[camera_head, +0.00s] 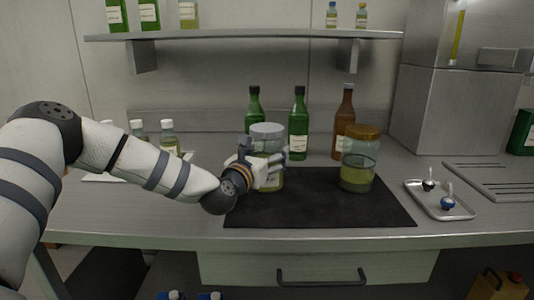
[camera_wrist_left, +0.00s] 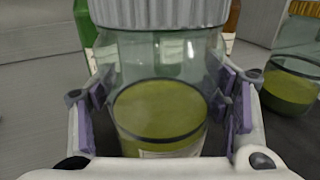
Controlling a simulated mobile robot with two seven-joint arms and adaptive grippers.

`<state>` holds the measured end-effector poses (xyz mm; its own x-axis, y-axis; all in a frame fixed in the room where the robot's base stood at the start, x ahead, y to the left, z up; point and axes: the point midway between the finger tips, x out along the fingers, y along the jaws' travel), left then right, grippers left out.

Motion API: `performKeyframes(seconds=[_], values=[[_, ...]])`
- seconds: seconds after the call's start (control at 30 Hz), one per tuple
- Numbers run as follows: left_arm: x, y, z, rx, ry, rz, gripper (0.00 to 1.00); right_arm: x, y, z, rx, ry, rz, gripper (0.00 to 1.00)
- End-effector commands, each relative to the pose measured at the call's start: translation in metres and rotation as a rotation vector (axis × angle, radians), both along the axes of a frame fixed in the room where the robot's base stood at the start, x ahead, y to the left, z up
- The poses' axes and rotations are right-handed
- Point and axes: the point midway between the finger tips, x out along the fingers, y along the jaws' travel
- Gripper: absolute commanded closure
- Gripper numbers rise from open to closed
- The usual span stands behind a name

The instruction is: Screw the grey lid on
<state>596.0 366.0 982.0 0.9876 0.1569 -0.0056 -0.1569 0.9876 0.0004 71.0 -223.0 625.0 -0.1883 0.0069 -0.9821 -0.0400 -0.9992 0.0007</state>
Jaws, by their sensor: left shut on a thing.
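The grey lid (camera_head: 267,129) sits on top of a clear glass jar (camera_head: 272,185) at the left of the black mat (camera_head: 320,208). The jar holds yellow-green liquid. My left gripper (camera_head: 266,160) is shut around the jar's body, below the lid. In the left wrist view the ribbed grey lid (camera_wrist_left: 158,12) covers the jar's mouth, and finger pads press on both sides of the jar (camera_wrist_left: 160,110). The lid looks level; I cannot tell how tight it is. My right gripper is not in view.
A second jar (camera_head: 357,177) with an amber lid stands at the mat's right. Green bottles (camera_head: 298,130) and a brown bottle (camera_head: 344,125) stand behind. A small tray (camera_head: 437,211) with two stoppers lies right. The mat's middle and front are clear.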

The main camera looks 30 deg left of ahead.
Motion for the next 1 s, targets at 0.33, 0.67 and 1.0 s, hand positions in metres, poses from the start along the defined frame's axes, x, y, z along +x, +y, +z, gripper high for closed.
performKeyframes(seconds=[0.33, 0.67, 1.0], values=[[0.0, 0.0, -0.001, -0.001, -0.003, 0.0, 0.1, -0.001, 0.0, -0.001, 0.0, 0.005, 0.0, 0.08], [0.0, 0.0, 0.001, 0.0, -0.004, 0.0, 0.1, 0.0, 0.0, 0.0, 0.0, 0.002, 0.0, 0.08], [-0.063, -0.01, 0.009, -0.005, -0.012, 0.0, 0.1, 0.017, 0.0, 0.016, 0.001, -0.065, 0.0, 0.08]])
